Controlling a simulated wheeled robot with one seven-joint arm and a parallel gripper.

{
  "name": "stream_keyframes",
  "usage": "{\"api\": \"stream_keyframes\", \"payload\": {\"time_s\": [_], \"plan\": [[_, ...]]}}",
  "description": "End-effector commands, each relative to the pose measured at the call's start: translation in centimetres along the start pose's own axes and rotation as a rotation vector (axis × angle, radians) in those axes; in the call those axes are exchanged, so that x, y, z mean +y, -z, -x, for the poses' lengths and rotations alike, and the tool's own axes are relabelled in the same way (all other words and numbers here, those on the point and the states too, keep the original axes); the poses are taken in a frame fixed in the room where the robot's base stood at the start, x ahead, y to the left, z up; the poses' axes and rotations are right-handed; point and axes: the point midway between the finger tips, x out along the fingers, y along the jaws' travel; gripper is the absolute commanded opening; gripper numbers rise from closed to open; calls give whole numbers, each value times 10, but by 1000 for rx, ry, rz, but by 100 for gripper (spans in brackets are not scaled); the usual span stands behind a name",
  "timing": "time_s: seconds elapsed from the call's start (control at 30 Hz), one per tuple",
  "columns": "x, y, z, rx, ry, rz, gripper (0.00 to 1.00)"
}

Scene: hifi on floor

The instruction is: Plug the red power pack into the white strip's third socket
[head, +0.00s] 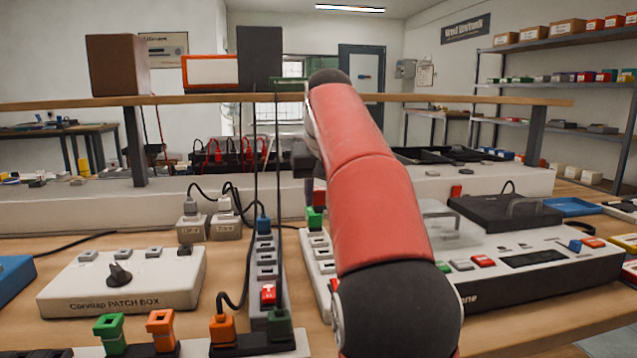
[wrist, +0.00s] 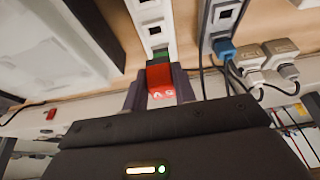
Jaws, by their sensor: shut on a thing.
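My gripper (wrist: 159,88) is shut on the red power pack (wrist: 162,82), with a dark finger on either side and "5V" lettering showing upside down. In the head view the red pack (head: 319,197) shows beside my arm, above the far end of the white strip (head: 322,268). A green plug (head: 315,220) stands at that end; it also shows just beyond the pack in the wrist view (wrist: 161,56). I cannot tell if pack and plug touch. My arm hides part of the strip. Open sockets on the strip (wrist: 152,22) show in the wrist view.
A white patch box (head: 125,278) stands left, a white device (head: 540,265) right. A wooden shelf (head: 200,99) spans behind.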

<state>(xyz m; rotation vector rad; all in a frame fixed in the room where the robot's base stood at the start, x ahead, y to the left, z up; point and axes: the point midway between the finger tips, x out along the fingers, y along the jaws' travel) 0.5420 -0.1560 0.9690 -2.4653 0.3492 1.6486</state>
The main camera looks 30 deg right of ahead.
Motion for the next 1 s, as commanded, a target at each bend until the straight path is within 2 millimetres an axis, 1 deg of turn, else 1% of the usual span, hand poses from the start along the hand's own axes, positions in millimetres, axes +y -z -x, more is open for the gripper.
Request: {"api": "stream_keyframes", "payload": {"time_s": [0.03,0.27,0.4,0.6,1.0], "plan": [[0,-3,-7,1,0,0,7],[0,-12,-31,2,0,0,7],[0,-16,-39,2,0,0,7],[0,-18,-45,2,0,0,7],[0,-18,-45,2,0,0,7]]}}
